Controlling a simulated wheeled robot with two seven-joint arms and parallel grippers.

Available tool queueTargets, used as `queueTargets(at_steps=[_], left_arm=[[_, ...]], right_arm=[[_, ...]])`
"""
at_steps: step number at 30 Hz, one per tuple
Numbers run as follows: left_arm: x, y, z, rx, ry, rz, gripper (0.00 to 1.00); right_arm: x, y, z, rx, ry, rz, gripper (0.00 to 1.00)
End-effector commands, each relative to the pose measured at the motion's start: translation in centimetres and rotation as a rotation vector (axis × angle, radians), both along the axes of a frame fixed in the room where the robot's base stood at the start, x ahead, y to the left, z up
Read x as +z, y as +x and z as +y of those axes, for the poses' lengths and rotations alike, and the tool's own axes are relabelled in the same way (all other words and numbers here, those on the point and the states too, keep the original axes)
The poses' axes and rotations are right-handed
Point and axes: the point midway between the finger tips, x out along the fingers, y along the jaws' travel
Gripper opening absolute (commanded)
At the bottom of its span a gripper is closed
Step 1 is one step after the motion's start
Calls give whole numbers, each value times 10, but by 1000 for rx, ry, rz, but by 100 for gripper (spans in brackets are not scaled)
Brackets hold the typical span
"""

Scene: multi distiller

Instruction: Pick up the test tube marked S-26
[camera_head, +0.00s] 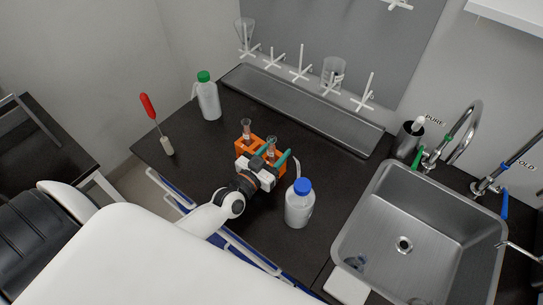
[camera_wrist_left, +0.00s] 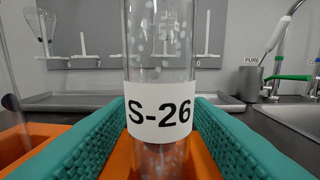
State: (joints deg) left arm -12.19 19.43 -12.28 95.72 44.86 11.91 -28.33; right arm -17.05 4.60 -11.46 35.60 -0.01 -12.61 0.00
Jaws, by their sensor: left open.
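The test tube marked S-26 (camera_wrist_left: 160,60) stands upright in the middle of the left wrist view, its white label facing me. It also shows in the head view (camera_head: 271,143), in the orange rack (camera_head: 241,143). My left gripper (camera_head: 274,153) is open, with its teal fingers on either side of this tube. In the left wrist view the fingers (camera_wrist_left: 160,105) flank the tube with gaps visible at both sides. A second tube (camera_head: 246,127) stands in the rack to the left; its label is not readable. My right gripper is not in view.
A blue-capped bottle (camera_head: 300,205) stands close right of the gripper. A green-capped bottle (camera_head: 207,98) and a red-handled tool (camera_head: 154,118) are to the left. The metal sink (camera_head: 380,235) is at right. A drying rack with pegs (camera_head: 302,65) is behind.

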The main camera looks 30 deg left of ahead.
Motion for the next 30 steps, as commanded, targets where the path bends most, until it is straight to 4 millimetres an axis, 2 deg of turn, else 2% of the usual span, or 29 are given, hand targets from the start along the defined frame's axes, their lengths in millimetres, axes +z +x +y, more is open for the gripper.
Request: queueTargets(at_steps=[1,9,20,23,30], left_arm=[[0,0,0,0,0,0,45],[0,0,0,0,0,0,1],[4,0,0,0,-1,-1,0],[15,-1,0,1,-3,-3,0],[63,0,-1,1,-3,-5,0]], right_arm=[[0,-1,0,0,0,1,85],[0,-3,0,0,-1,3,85],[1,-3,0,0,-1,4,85],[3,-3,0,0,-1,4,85],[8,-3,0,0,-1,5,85]])
